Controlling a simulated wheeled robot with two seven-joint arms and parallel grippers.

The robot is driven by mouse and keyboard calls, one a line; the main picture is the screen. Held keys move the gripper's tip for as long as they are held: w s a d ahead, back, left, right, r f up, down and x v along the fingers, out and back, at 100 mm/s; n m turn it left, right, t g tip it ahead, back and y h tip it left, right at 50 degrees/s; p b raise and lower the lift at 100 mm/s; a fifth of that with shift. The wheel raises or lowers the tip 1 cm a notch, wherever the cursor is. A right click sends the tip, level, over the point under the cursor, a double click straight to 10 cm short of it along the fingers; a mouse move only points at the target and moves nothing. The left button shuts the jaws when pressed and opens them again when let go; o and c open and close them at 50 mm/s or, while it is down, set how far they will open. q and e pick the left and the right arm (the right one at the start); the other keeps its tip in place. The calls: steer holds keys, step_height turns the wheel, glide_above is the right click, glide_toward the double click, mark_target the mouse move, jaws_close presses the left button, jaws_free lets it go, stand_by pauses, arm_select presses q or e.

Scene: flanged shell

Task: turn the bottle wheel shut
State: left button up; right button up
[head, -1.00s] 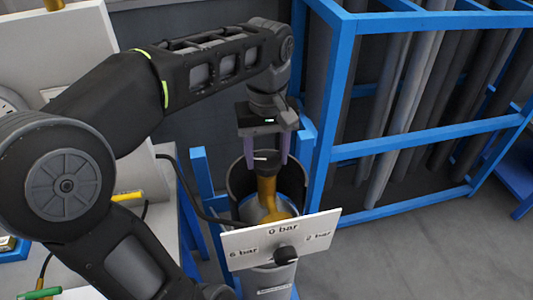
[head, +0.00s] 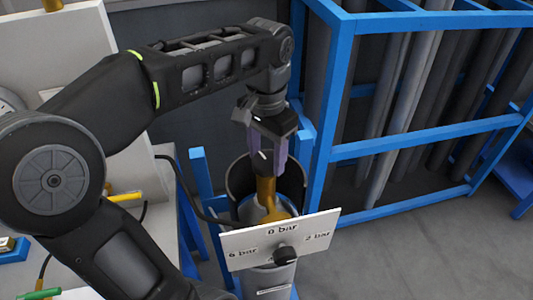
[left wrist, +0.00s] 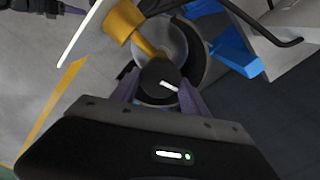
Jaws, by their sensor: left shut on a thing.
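The bottle wheel is a dark round knob with a white mark, seen between my fingers in the left wrist view (left wrist: 160,82). It tops the brass valve (head: 266,190) of a bottle (head: 250,212) inside a dark open guard. My left gripper (head: 266,162) points down from above and is shut on the wheel, one purple finger on each side. The left gripper also shows in the left wrist view (left wrist: 160,90). In the head view the fingers partly hide the wheel. My right gripper is not in view.
A white sign (head: 282,238) reading 6 bar, 0 bar and 2 bar, with a black knob (head: 285,255), stands in front of the bottle. A blue rack (head: 420,140) with grey pipes is at the right. A blue post (head: 203,180) stands left of the bottle.

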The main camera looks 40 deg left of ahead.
arm_select(q)
steer(key=m, duration=0.3)
steer(key=shift+r, duration=0.1)
steer(key=shift+m, duration=0.4)
steer(key=o, duration=1.4)
